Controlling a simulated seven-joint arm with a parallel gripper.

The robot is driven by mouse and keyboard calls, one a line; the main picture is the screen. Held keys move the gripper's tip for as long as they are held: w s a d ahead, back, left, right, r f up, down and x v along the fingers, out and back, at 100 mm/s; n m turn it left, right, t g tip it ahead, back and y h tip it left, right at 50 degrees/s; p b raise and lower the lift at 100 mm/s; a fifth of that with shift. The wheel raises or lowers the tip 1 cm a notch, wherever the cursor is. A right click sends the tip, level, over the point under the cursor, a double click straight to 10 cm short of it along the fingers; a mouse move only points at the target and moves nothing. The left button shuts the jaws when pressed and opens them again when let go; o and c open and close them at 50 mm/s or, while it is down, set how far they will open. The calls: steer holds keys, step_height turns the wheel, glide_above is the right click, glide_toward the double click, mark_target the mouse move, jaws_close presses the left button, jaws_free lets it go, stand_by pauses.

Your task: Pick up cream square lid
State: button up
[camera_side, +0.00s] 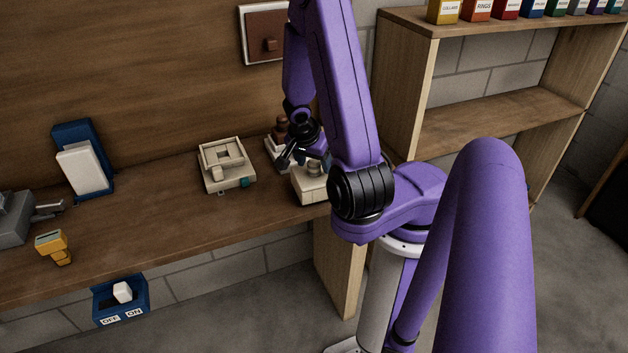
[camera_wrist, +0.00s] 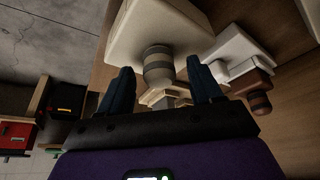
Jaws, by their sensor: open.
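The cream square lid (camera_side: 311,188) appears to be the pale block with a round knob at the right end of the wooden bench. In the wrist view the cream lid (camera_wrist: 128,32) fills the top middle, and its grey-and-beige banded knob (camera_wrist: 158,66) stands between my fingers. My gripper (camera_side: 298,158) is low over the bench beside this lid, partly hidden by my arm in the side view. In the wrist view my gripper (camera_wrist: 164,88) is open, with one dark finger on each side of the knob. I cannot tell whether either finger touches it.
A cream square housing (camera_side: 226,165) with a raised frame sits to the left. A white piece with a brown knob (camera_wrist: 258,103) lies close by. A blue stand with a white panel (camera_side: 80,165) and a yellow tool (camera_side: 53,246) are farther left. A wooden shelf (camera_side: 480,122) rises at right.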

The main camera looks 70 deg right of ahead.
steer(key=shift+d+f, duration=0.15)
steer(key=shift+f, duration=0.2)
steer(key=shift+c, duration=0.4)
jaws_close()
steer(key=shift+r, duration=0.15)
steer(key=shift+r, duration=4.85)
